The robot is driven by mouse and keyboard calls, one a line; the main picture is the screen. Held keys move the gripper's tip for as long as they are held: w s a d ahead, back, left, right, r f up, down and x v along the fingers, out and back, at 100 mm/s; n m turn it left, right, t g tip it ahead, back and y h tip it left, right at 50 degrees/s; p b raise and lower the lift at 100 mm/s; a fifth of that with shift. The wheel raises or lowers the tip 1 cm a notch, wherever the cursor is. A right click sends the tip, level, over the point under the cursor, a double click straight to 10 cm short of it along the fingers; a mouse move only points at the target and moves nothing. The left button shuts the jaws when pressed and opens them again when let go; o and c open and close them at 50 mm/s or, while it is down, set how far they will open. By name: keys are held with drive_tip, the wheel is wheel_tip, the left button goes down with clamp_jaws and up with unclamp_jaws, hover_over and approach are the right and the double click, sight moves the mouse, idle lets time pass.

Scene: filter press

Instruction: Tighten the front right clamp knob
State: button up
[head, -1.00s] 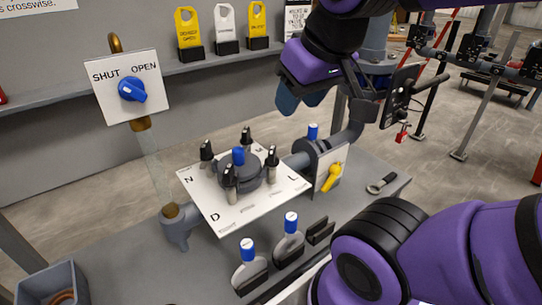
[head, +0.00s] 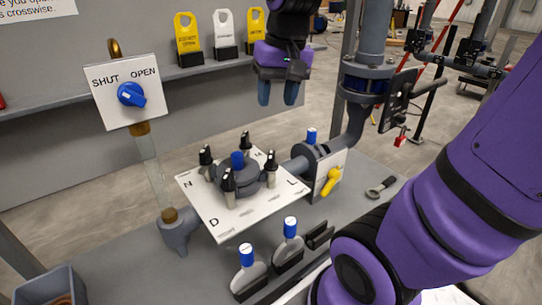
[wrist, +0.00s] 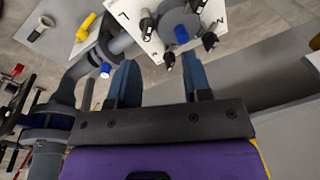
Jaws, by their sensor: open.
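The filter housing (head: 236,177) sits on a white lettered plate (head: 215,205), with a blue cap on its lid and several black-topped clamp knobs around it. The front right clamp knob (head: 271,162) stands upright on the side nearest the letter L. The wrist view shows this knob (wrist: 146,24) at the top, beyond my fingertips. My gripper (head: 278,100) is open and empty, its blue fingers pointing down, above and behind the plate in the head view. In the wrist view my gripper (wrist: 158,66) has a clear gap between its fingers. It touches no knob.
A yellow-handled valve (head: 332,180) and a pipe stand right of the plate. A SHUT/OPEN panel (head: 128,93) with a blue knob stands left. Two blue-topped handles (head: 290,232) stand in front. A shelf with tags (head: 188,38) runs behind. A grey bin (head: 50,287) sits front left.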

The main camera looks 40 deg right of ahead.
drive_tip(key=w+d+f+m+g+y, duration=0.1)
drive_tip(key=w+d+f+m+g, duration=0.25)
drive_tip(key=w+f, duration=0.2)
drive_tip(key=m+g+y, duration=0.1)
drive_tip(key=m, duration=0.1)
approach(271, 154)
drive_tip(key=x, duration=1)
drive_tip(key=shift+f, duration=0.2)
clamp_jaws()
